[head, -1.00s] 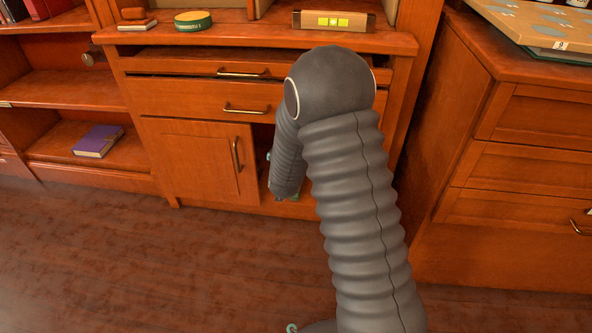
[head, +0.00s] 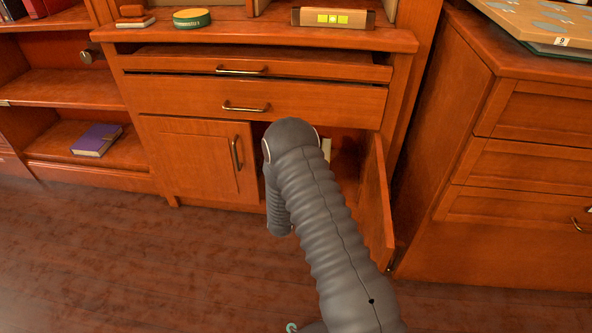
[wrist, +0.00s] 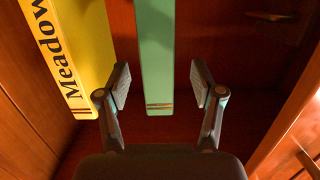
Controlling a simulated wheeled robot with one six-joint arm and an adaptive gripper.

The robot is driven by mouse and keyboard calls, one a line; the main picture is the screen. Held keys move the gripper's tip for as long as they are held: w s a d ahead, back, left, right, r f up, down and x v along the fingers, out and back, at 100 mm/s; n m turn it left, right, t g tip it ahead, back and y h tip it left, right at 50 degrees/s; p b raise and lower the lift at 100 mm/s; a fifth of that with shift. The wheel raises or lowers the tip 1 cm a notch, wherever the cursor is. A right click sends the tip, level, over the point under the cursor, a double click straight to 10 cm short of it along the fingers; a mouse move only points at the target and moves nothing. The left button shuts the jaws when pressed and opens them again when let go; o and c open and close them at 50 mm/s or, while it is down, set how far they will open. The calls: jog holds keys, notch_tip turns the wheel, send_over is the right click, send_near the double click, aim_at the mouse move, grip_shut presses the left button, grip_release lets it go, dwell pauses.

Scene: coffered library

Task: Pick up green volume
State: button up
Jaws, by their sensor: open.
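The green volume (wrist: 155,60) stands upright inside the cupboard in the wrist view, its spine facing me with small orange marks near the lower end. My gripper (wrist: 158,88) is open, with one pad on each side of the green spine and a gap visible on both sides. In the head view my arm reaches into the cupboard's open right side and hides the gripper and the green volume.
A yellow book marked "Meadow" (wrist: 68,55) stands just left of the green volume, close to my left finger. The open cupboard door (head: 376,205) is right of my arm. Drawers (head: 250,98) sit above the opening. A purple book (head: 97,140) lies on the left shelf.

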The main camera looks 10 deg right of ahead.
jog(key=x, duration=0.8)
jog(key=shift+w+d+b, duration=0.2)
jog(key=shift+d+b, duration=0.1)
jog(key=shift+b, duration=0.05)
jog(key=shift+f, duration=0.1)
grip_shut()
